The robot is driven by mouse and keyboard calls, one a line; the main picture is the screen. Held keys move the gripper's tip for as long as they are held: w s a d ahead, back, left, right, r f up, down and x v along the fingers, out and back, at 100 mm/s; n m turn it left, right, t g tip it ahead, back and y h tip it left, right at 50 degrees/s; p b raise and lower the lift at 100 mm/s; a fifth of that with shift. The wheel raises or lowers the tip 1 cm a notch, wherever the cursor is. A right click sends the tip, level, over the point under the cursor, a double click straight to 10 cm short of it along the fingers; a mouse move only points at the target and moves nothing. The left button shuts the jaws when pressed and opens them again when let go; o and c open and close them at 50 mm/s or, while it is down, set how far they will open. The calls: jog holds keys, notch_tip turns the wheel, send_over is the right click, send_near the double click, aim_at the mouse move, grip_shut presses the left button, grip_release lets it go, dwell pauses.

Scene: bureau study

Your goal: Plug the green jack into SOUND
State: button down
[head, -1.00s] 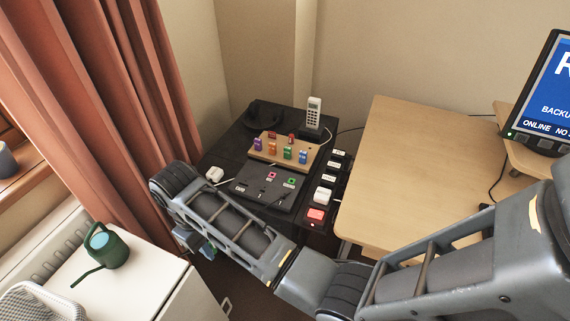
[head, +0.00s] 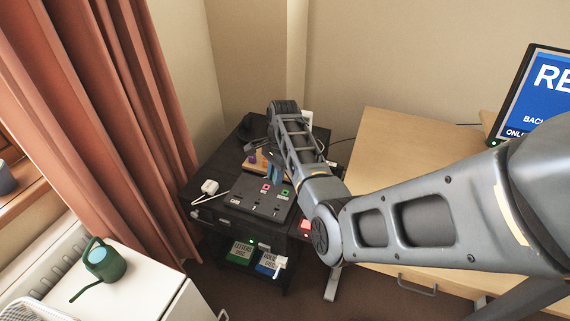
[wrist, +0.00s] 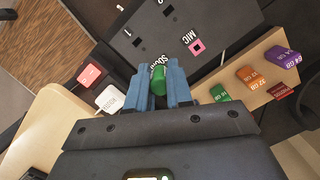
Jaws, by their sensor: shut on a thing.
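In the wrist view my gripper (wrist: 158,72) is shut on the green jack (wrist: 158,83), a short green cylinder held between the blue fingers. They hover over the dark socket panel (wrist: 185,22). The SOUND lettering (wrist: 155,58) shows just beyond the jack; the jack and fingers cover the SOUND socket there, and I cannot tell whether the jack touches the panel. The pink-framed MIC socket (wrist: 197,47) lies to the right. In the head view my gripper (head: 273,172) is above the far part of the panel (head: 246,203), and the green-framed SOUND socket (head: 285,192) is visible.
A tan block with coloured USB sticks (wrist: 254,78) stands close beside my fingers. A wooden desk (head: 400,150) is at right.

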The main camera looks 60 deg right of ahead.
jog(key=s+d+m, duration=0.1)
jog(key=d+m, duration=0.1)
jog(key=d, duration=0.1)
jog(key=b, duration=0.6)
send_over(283, 194)
jog(key=shift+m, duration=0.3)
jog(key=f, duration=0.3)
jog(key=d+f, duration=0.1)
jog(key=f, duration=0.1)
jog(key=shift+s+f, duration=0.15)
jog(key=shift+a+p, duration=0.1)
jog(key=shift+p, duration=0.45)
jog(key=shift+f+b, duration=0.7)
jog(key=shift+f, duration=0.6)
dwell(1.9)
jog(key=c, duration=0.9)
grip_release()
jog(key=shift+c, duration=0.2)
